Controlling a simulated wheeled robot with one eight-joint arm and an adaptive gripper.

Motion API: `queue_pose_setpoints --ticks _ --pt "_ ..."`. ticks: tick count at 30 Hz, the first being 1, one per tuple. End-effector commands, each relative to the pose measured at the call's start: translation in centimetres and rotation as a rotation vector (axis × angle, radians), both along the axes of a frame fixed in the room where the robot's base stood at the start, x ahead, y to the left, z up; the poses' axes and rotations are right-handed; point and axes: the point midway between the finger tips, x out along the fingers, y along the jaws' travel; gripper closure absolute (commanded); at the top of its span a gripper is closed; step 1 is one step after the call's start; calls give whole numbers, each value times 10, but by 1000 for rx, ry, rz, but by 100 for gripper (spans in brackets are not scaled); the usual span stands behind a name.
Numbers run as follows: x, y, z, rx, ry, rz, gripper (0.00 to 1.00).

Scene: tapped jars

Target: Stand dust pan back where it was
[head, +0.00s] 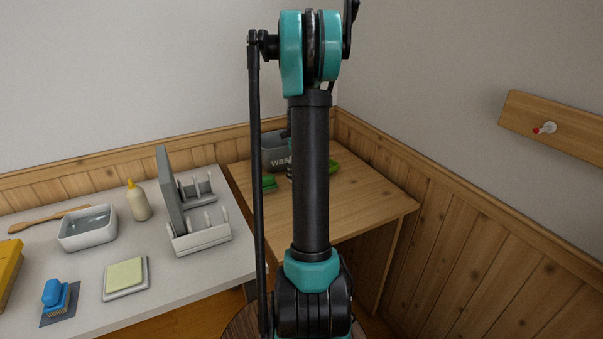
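No thing is clearly recognisable as the dust pan. Green pieces show on the wooden table on both sides of my arm, one at the left (268,183) and one at the right (334,166). My arm hides what lies between them, so I cannot tell whether they are one thing. A grey flat panel (170,190) stands upright at the white slotted rack (202,240) on the light table. My arm rises through the middle of the head view. My gripper cannot be made out; small dark parts beside the arm are too hidden to tell.
A grey bin with lettering (275,150) stands at the back of the wooden table (375,205). The light table holds a white basin (87,228), a bottle (138,200), a sponge on a dish (125,274) and a blue brush (56,293). A peg board (570,132) is on the right wall.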

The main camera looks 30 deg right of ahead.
Motion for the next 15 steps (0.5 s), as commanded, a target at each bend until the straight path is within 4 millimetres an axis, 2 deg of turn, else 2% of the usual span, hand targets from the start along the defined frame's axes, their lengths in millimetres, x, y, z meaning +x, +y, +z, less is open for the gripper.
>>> queue_pose_setpoints --ticks 15 --pt "0 0 -6 0 0 0 81"
